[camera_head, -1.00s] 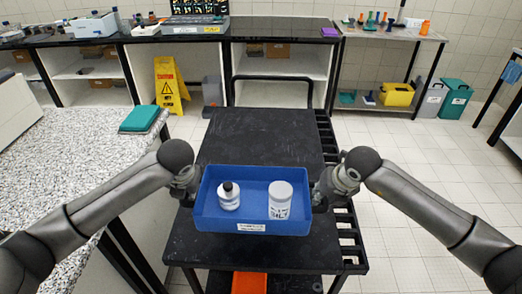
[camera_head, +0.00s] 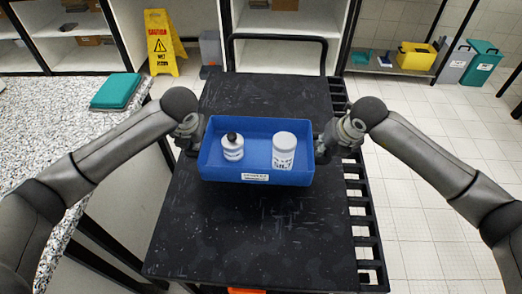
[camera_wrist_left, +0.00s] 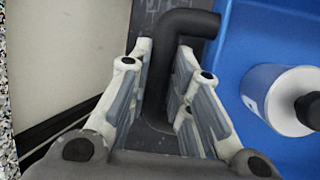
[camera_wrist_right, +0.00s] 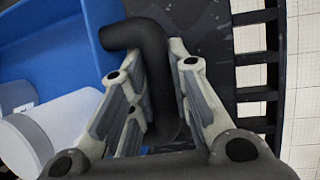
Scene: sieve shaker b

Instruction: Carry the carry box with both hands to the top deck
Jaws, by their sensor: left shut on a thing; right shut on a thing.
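The blue carry box (camera_head: 257,176) is over the black top deck (camera_head: 250,235) of a cart, between my two grippers. It holds a white bottle with a black cap (camera_head: 232,148) and a white labelled jar (camera_head: 284,152), both upright. My left gripper (camera_head: 192,138) is shut on the box's black left handle, which shows in the left wrist view (camera_wrist_left: 165,75). My right gripper (camera_head: 327,143) is shut on the black right handle, which shows in the right wrist view (camera_wrist_right: 150,75). I cannot tell whether the box touches the deck.
The cart has a black push bar (camera_head: 278,38) at its far end and a slotted rail (camera_head: 365,215) on its right. A speckled counter (camera_head: 60,125) with a teal pad (camera_head: 116,91) stands at left. A yellow caution sign (camera_head: 161,43) stands behind. The deck's front is clear.

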